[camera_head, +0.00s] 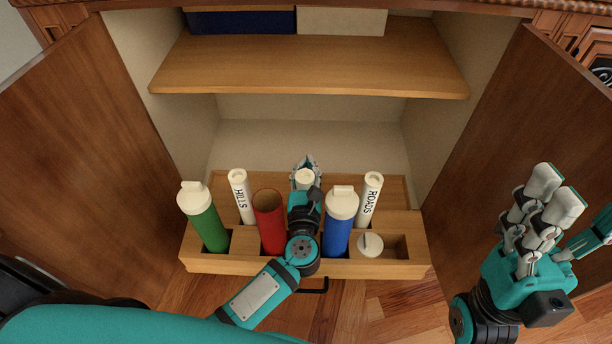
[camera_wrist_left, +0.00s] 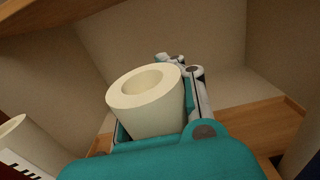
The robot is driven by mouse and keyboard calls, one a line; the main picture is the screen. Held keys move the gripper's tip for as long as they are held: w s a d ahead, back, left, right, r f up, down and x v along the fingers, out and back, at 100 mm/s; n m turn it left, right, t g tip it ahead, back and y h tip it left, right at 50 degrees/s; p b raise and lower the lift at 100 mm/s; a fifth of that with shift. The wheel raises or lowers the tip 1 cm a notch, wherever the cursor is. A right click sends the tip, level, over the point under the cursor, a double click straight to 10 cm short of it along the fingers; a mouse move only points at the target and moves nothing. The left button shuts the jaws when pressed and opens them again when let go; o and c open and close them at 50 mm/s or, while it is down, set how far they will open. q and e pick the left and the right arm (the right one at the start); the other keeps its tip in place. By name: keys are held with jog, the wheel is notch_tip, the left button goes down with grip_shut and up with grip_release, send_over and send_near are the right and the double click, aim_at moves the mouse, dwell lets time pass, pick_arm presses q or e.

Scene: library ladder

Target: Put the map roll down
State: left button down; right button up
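The cream map roll (camera_head: 304,179) stands in the middle of the back row of the wooden rack (camera_head: 198,265), between the HILLS roll (camera_head: 241,196) and the ROADS roll (camera_head: 369,199). My left gripper (camera_head: 306,168) is around it, with its fingers against it. In the left wrist view the map roll (camera_wrist_left: 150,110) shows its hollow top end with a finger beside it. Its lower end is hidden by my gripper and arm, so I cannot tell whether it touches the rack floor. My right gripper (camera_head: 572,212) is open and empty at the right.
In the front row are a green tube (camera_head: 207,225), an open red tube (camera_head: 269,222), a blue tube (camera_head: 338,228) and a white round lid (camera_head: 370,244). A shelf (camera_head: 310,65) overhangs behind. Open cabinet doors (camera_head: 85,130) and (camera_head: 530,150) flank the rack.

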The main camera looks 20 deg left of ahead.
pick_arm(q)
jog(key=shift+f, duration=0.7)
jog(key=c, duration=2.1)
grip_release()
jog(key=o, duration=0.6)
jog(key=shift+r, duration=0.1)
